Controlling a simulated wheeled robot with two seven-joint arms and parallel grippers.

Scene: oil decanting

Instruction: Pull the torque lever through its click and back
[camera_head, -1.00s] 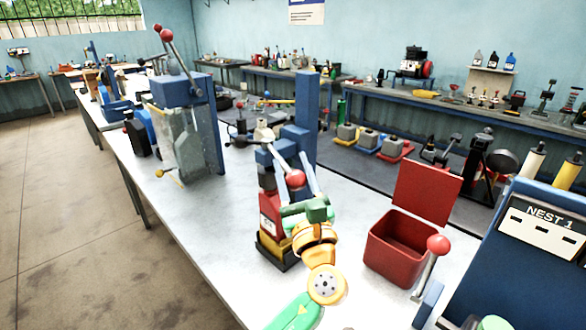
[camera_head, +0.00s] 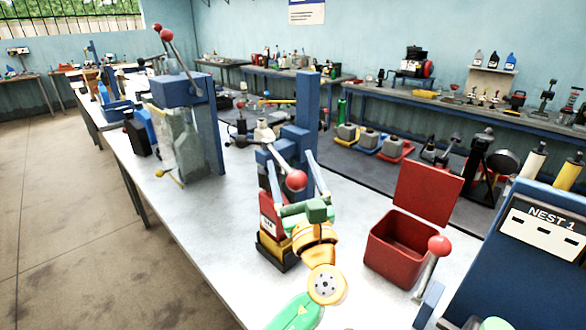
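A lever with a red ball knob (camera_head: 296,180) and a pale rod stands on a blue fixture with a tall blue post (camera_head: 307,105) on the bench. My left gripper (camera_head: 294,172) reaches up from the bottom of the view, with a green and orange wrist. Its two pale blue fingers stand apart, one on each side of the knob in the picture. I cannot tell whether either finger touches the lever. A second red-knobbed lever (camera_head: 438,246) is at the right, beside the blue NEST 1 unit (camera_head: 505,265).
A red and yellow block (camera_head: 270,228) with a dark base stands just left of my gripper. An open red box (camera_head: 385,262) is to the right. A blue press-like stand (camera_head: 180,90) is further left. The white bench top (camera_head: 215,245) is clear at front left.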

